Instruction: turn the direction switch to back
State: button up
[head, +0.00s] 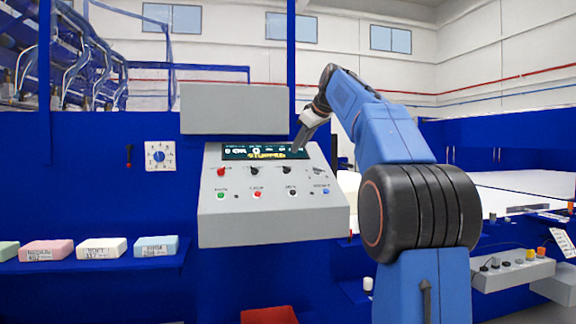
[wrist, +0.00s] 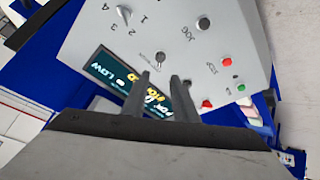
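The grey control panel (head: 275,222) stands left of my arm, with a lit display along its top. Its upper row holds a red knob (head: 221,172), a black knob (head: 254,171), another black knob (head: 287,170) and a fourth control (head: 318,172). The labels are too small to tell which is the direction switch. My gripper (head: 298,147) is over the right end of the display. In the wrist view my gripper (wrist: 161,82) is open and empty, its fingers apart before the display, with a dark knob (wrist: 160,57) just beyond the tips.
A lower row holds a green button (head: 221,195), a red button (head: 257,194), a black one (head: 292,192) and a blue one (head: 325,191). A blank grey box (head: 235,108) is above the panel. Foam blocks (head: 100,248) lie on a blue shelf at left.

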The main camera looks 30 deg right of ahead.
aim_at(286, 167)
jog(key=x, duration=1.1)
jog(key=shift+w+f, duration=0.1)
jog(key=shift+w, duration=0.05)
grip_shut()
